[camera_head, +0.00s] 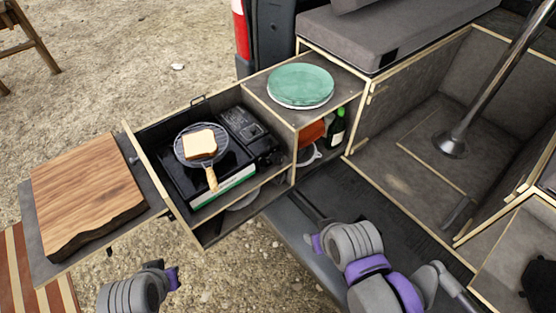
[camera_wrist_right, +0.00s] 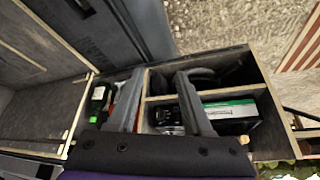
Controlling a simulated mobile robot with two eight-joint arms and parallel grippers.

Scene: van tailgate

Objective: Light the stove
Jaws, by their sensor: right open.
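The black camping stove (camera_head: 237,178) sits in the pull-out kitchen box, with a green and white strip on its front. A round grill rack (camera_head: 183,157) with a wooden handle lies on its burner and holds a slice of bread (camera_head: 200,144). The stove's dark control side (camera_head: 244,126) is at its right; a knob is not clear. The right wrist view shows the stove front (camera_wrist_right: 232,112) upside the compartment. My right gripper (camera_wrist_right: 160,75) is open and empty, pointing at the box. My left arm's end (camera_head: 165,277) is low at the left; its jaws are not clear.
A green plate stack (camera_head: 300,84) is on the box top. A green bottle (camera_head: 335,128) and a red item (camera_head: 311,133) are on the shelf below. A wooden board (camera_head: 85,190) lies on the left flap. A metal post (camera_head: 490,80) stands right. Open ground lies before the box.

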